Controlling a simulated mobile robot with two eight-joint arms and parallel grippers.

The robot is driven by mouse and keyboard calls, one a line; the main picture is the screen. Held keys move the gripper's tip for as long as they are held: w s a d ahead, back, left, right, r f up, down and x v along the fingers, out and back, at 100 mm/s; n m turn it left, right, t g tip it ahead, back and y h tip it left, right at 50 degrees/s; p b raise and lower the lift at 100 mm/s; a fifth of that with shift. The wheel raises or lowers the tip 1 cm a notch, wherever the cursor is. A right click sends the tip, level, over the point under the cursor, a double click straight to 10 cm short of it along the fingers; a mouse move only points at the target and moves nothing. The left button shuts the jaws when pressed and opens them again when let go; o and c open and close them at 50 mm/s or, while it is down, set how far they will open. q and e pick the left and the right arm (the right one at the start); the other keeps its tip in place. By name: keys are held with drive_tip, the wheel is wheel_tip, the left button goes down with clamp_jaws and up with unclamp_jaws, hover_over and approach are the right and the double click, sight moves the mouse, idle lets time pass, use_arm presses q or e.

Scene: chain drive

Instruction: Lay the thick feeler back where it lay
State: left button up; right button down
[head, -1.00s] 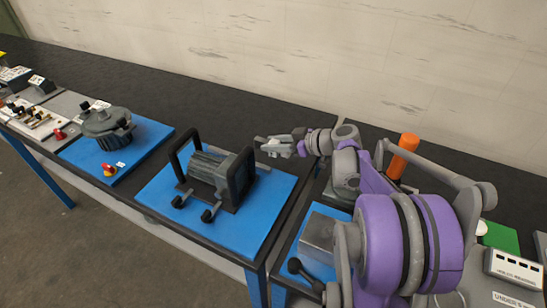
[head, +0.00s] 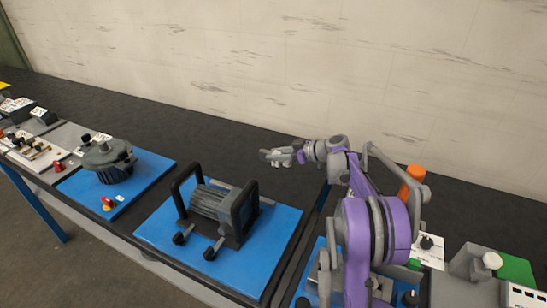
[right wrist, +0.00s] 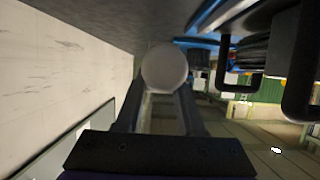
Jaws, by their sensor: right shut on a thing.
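My right gripper (head: 277,156) is in the air behind and above the grey ribbed motor (head: 212,203) and its black handles, in front of the wall. In the right wrist view its two fingers (right wrist: 162,98) are shut on a pale, round-ended thing, which I take to be the thick feeler (right wrist: 165,67). Only its round end shows clearly there, so its length is hidden. My left gripper is not in view.
The motor stands on a blue board (head: 157,229). A lidded grey housing (head: 109,160) is on another blue board to the left. An orange cylinder (head: 411,184) and a green plate (head: 515,269) are at right. The dark bench top along the wall (head: 200,125) is clear.

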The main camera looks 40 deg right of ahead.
drive_tip(key=f, duration=0.1)
drive_tip(key=w+d+f, duration=0.1)
drive_tip(key=w+f, duration=0.1)
drive_tip(key=shift+w+d, duration=0.15)
drive_tip(key=shift+d, duration=0.2)
drive_tip(key=shift+f+b, duration=1.9)
drive_tip(key=shift+f, duration=1.95)
drive_tip(key=shift+c, duration=2.2)
unclamp_jaws()
